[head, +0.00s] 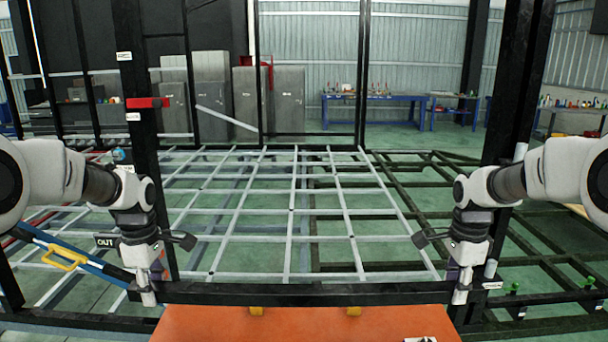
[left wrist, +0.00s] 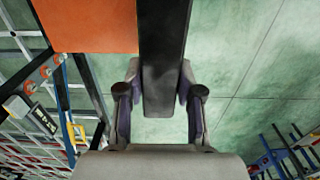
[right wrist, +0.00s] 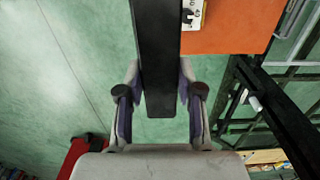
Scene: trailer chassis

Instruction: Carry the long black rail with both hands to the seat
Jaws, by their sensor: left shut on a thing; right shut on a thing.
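The long black rail (head: 305,294) lies level across the front of the head view, along the far side of the orange tabletop. My left gripper (head: 147,292) is shut on its left end and my right gripper (head: 461,290) is shut on its right end. In the left wrist view the rail (left wrist: 163,45) runs between the fingers (left wrist: 158,95), its end just past them. In the right wrist view the rail (right wrist: 157,50) sits likewise between the fingers (right wrist: 160,97). I cannot make out which part of the frame is the seat.
The orange tabletop (head: 300,325) is close below the rail. Beyond stand black uprights (head: 140,100) and (head: 515,90), with a pale grid frame (head: 290,210) between them. A blue bar with a yellow handle (head: 62,257) is at left. Blue workbenches (head: 372,98) stand far back.

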